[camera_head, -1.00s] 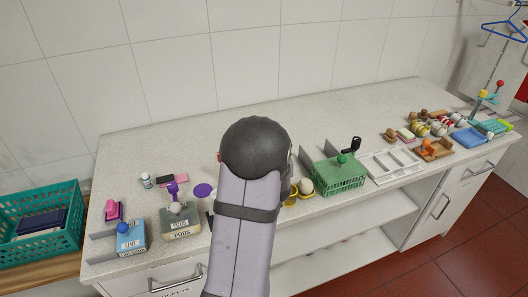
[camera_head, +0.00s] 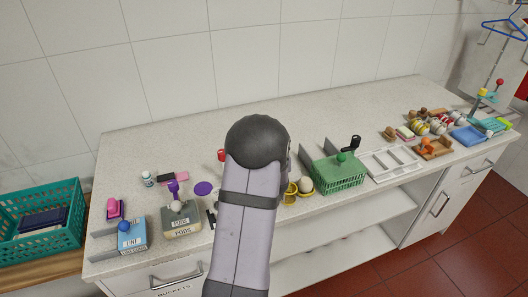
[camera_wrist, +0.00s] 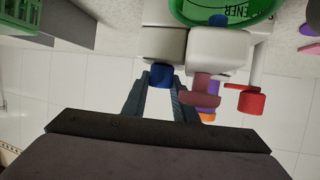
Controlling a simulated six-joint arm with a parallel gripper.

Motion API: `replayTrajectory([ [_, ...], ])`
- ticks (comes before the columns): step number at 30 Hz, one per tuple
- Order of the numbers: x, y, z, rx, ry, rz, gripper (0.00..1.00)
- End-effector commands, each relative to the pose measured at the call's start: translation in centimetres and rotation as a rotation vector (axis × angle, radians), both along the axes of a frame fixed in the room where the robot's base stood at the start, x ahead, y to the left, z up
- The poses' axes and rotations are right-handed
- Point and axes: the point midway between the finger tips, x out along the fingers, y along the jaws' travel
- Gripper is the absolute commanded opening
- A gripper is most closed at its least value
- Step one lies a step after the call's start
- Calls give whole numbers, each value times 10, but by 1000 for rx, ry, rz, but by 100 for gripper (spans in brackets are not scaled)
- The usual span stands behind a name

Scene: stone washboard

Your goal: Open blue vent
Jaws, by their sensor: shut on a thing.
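In the wrist view a blue knob-like part (camera_wrist: 161,75), taken as the blue vent, sticks out from the left block of a white-grey device (camera_wrist: 163,47). My gripper (camera_wrist: 161,83) has its fingertips on either side of it and is shut on it. A dull red-brown knob (camera_wrist: 203,87) sits on the neighbouring block, just right of my fingers. In the head view my arm hides my gripper, the blue part and most of the device; only a red piece (camera_head: 222,155) shows left of the arm.
A green round part with lettering (camera_wrist: 220,8), a red cup-like part (camera_wrist: 251,102) and a purple piece (camera_wrist: 214,88) lie close by. In the head view a green basket (camera_head: 340,178) stands right of my arm and a PODS box (camera_head: 183,222) left. The counter's back is clear.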

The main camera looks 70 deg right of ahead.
Motion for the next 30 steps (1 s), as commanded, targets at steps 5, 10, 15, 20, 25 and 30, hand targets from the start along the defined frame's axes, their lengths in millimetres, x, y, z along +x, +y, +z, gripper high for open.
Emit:
replayTrajectory([
  [5,-1,-2,3,-3,-1,42,4],
  [10,-1,-2,4,-3,-1,123,4],
  [15,-1,-3,5,-5,-2,207,4],
  [20,0,-2,4,-4,-2,252,3],
  [25,0,-1,2,-4,-2,262,3],
  [30,0,-1,2,-5,-2,262,4],
])
